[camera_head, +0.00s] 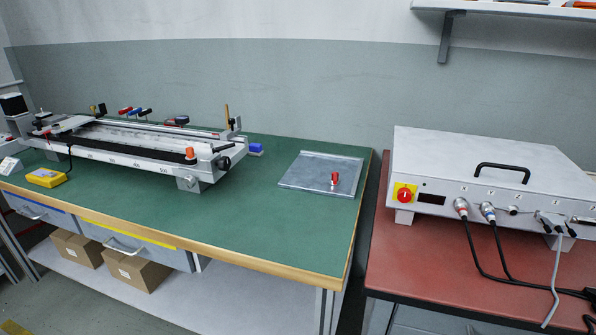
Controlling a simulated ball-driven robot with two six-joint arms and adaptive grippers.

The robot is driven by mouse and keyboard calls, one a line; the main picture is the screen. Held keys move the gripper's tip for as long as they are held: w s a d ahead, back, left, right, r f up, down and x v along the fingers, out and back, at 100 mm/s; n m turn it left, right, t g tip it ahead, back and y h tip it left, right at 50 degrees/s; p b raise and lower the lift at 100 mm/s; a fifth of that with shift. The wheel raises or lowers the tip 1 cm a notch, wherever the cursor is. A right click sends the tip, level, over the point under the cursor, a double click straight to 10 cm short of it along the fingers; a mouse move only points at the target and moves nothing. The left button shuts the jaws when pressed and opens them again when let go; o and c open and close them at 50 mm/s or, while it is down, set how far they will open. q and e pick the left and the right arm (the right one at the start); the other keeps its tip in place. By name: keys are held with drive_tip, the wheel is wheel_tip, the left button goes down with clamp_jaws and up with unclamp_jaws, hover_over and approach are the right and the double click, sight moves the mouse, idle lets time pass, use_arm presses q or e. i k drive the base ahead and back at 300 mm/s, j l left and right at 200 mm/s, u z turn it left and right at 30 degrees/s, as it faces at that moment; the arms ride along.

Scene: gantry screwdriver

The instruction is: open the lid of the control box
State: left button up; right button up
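The control box (480,173) is a light grey metal case on the red-topped table at the right. Its lid (455,147) lies flat and closed on top, with a black handle (503,168) near the front edge. The front panel has a red knob on a yellow plate (404,193), a small dark display (431,199) and several plugged connectors. The box's right end is cut off by the frame. Neither of my grippers is in view.
Cables (480,258) hang from the box front onto the red table (420,245). A gap separates it from the green workbench (255,215), which holds a rail device (140,150), a metal plate (308,171) and a yellow box (45,178). A shelf (510,9) hangs above.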

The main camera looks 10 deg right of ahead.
sight(524, 166)
drive_tip(key=z, duration=1.5)
